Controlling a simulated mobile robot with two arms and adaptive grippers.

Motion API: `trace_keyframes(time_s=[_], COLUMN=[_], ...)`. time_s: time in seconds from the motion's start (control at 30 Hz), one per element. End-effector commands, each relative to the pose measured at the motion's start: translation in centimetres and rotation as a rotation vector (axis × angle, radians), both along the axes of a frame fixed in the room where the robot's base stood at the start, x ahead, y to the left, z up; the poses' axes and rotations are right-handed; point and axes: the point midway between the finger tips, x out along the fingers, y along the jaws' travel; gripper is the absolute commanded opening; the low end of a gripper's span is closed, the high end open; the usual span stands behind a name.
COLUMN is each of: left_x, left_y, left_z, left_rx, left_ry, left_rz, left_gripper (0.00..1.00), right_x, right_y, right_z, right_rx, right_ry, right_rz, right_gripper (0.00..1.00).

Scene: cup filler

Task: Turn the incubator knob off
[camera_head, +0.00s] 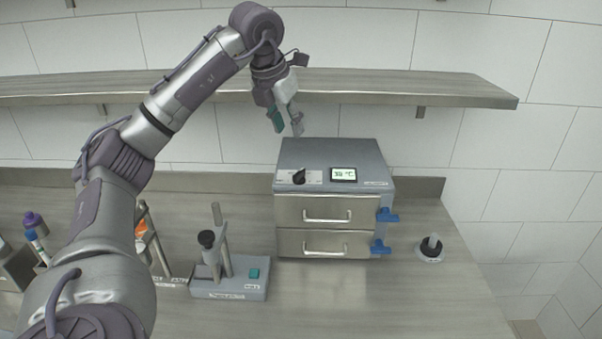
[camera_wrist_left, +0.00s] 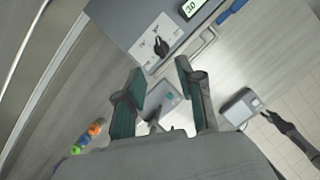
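The incubator (camera_head: 330,151) is a grey box on the bench with two drawers, a lit display (camera_head: 343,174) and a black knob (camera_head: 299,176) on its front panel. The knob also shows in the left wrist view (camera_wrist_left: 160,46), on a white dial plate whose marks are too small to read. My left gripper (camera_head: 287,128) is above the incubator's top left part, with its fingers pointing down. In the left wrist view the teal-padded fingers (camera_wrist_left: 158,68) are apart with nothing between them. The knob is beyond their tips, untouched.
A wall shelf (camera_head: 400,88) runs behind my left arm. Blue handles (camera_head: 385,215) stick out at the incubator's right. A small device with a teal button (camera_head: 230,289) stands at front left. A round stand (camera_head: 430,250) is at right.

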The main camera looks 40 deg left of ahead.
Motion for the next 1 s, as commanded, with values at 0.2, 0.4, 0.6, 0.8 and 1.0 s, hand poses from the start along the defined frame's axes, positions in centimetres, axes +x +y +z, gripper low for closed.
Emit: trace_keyframes(time_s=[0.2, 0.4, 0.6, 0.8, 1.0], left_x=[0.4, 1.8, 3.4, 4.6, 5.1], left_y=[0.1, 0.4, 0.6, 0.8, 0.9], left_z=[-1.7, -5.0, -9.0, -11.9, -13.2], left_rx=[0.001, 0.002, 0.0, -0.001, 0.0], left_ry=[0.003, 0.006, 0.005, 0.003, 0.001], left_rz=[0.002, 0.001, 0.0, 0.0, 0.0], left_gripper=[0.38, 0.38, 0.38, 0.38, 0.38], right_x=[-0.1, -0.1, -0.1, -0.1, -0.1], right_y=[-0.1, -0.2, -0.5, -0.5, -0.5], right_z=[-0.4, 0.2, 1.0, 1.6, 1.8], right_rx=[-0.001, -0.002, -0.007, -0.007, -0.006], right_ry=[0.002, 0.002, 0.003, 0.002, 0.002], right_rz=[0.0, 0.0, 0.0, 0.0, 0.0], right_gripper=[0.4, 0.4, 0.4, 0.4, 0.4])
